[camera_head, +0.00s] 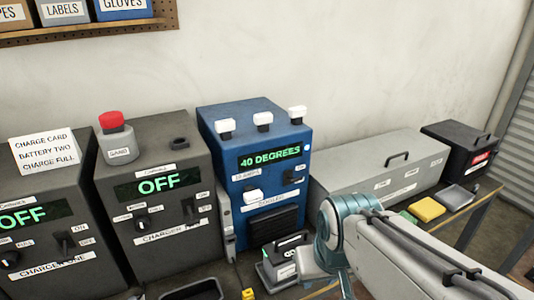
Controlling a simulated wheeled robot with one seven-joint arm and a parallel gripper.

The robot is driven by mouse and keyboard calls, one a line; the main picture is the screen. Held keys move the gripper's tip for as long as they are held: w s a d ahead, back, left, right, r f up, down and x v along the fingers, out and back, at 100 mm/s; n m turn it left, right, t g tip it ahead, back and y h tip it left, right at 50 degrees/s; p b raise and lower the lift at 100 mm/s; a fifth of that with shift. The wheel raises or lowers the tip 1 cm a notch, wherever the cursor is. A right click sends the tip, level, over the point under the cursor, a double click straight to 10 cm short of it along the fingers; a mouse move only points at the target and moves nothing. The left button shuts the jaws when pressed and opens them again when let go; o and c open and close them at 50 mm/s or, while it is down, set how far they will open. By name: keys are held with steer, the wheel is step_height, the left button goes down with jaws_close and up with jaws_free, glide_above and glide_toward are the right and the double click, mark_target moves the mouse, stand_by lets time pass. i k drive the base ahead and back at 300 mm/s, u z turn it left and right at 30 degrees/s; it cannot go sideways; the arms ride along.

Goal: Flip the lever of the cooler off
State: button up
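The cooler (219,150) is a blue box standing against the wall, with a lit green display (270,155) reading 40 DEGREES. A small black lever (292,178) sits on the right of its front face, below the display, with small labels beside it. I cannot tell clearly which way the lever points. A white block (253,196) is on the left of the front, above a dark grille. My arm reaches in from the lower right and bends at a teal joint, in front and to the right of the cooler. My gripper's fingers do not show.
Two dark grey chargers with OFF displays (157,185) stand to the left. A red-topped container (115,140) and a card (43,151) are on top. A small handled box (284,262) stands before the cooler. A long grey case (378,165) lies right.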

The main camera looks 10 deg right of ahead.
mark_target(291, 179)
steer(key=k, duration=0.5)
steer(key=z, duration=1.55)
steer(key=i, duration=0.95)
steer(key=u, duration=2.15)
